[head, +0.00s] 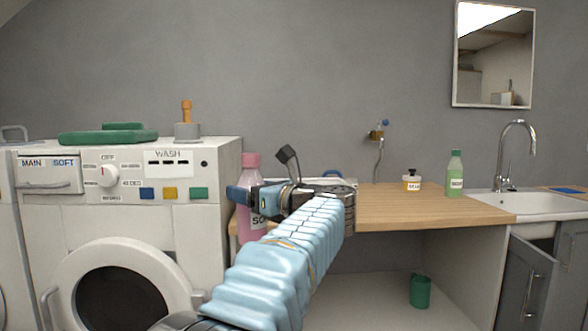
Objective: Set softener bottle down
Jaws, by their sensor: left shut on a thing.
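The softener bottle (251,222) is pink with a darker pink cap and a partly covered white label. It is upright beside the right side of the washing machine (224,200), at the left end of the wooden worktop (420,208). My left gripper (259,184) is shut on the bottle below its cap. The gripper and my light-blue arm hide part of the bottle's right side. I cannot tell whether its base touches the worktop. My right gripper is not in view.
Green items (108,138) and an orange-handled item (186,121) sit on the machine. A small white jar (411,181) and a green bottle (455,175) stand toward the worktop's right, near the sink (535,206). The worktop's middle is clear. A green container (420,292) stands below.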

